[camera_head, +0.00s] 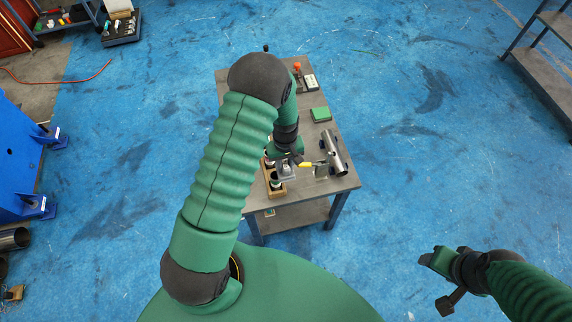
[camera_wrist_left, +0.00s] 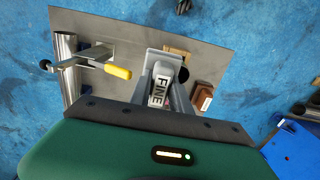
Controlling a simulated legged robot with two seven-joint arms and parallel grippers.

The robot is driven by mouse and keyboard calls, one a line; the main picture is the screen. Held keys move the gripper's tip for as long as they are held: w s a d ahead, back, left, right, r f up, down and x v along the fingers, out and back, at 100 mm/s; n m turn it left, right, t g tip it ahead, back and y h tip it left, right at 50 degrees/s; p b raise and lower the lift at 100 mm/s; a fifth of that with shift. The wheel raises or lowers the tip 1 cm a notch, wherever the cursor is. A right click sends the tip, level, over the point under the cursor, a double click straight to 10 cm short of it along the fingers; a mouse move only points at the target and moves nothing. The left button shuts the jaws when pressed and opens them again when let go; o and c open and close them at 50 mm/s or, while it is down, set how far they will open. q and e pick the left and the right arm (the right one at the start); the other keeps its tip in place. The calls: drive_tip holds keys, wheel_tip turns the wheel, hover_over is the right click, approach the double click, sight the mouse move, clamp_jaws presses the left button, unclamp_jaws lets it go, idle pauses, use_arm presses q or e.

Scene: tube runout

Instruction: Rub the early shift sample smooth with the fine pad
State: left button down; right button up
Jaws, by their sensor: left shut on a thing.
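My left gripper (camera_head: 288,162) is over the front part of the grey table. In the left wrist view my left gripper (camera_wrist_left: 160,104) is shut on a grey pad block marked FINE (camera_wrist_left: 158,88). A shiny metal tube (camera_head: 337,154) lies along the table's right side, apart from the gripper; it shows at the left of the wrist view (camera_wrist_left: 67,62). I see no label telling whether it is the early shift sample. My right gripper (camera_head: 440,262) is off the table at the lower right; its jaw gap is unclear.
A yellow-handled tool (camera_wrist_left: 116,71) lies between tube and pad. A wooden holder (camera_head: 275,188) stands at the table's front left, holding dark items. A green block (camera_head: 320,114) and a red-topped item (camera_head: 297,67) are farther back. Blue floor surrounds the table.

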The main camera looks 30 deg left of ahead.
sight(284, 163)
use_arm(q)
drive_tip(key=shift+w+r, duration=0.1)
drive_tip(key=shift+r, duration=0.85)
drive_tip(key=r+p, duration=0.3)
drive_tip(key=shift+s+a+r, duration=0.1)
drive_tip(key=shift+s+a, duration=0.05)
drive_tip(key=shift+s, duration=0.1)
wheel_tip(284, 163, up, 2)
drive_tip(key=shift+w+p, duration=0.15)
drive_tip(key=shift+p, duration=0.6)
drive_tip(key=shift+d+r, duration=0.2)
drive_tip(key=shift+r, duration=0.05)
drive_tip(key=shift+a+f, duration=0.1)
drive_tip(key=shift+a, duration=0.05)
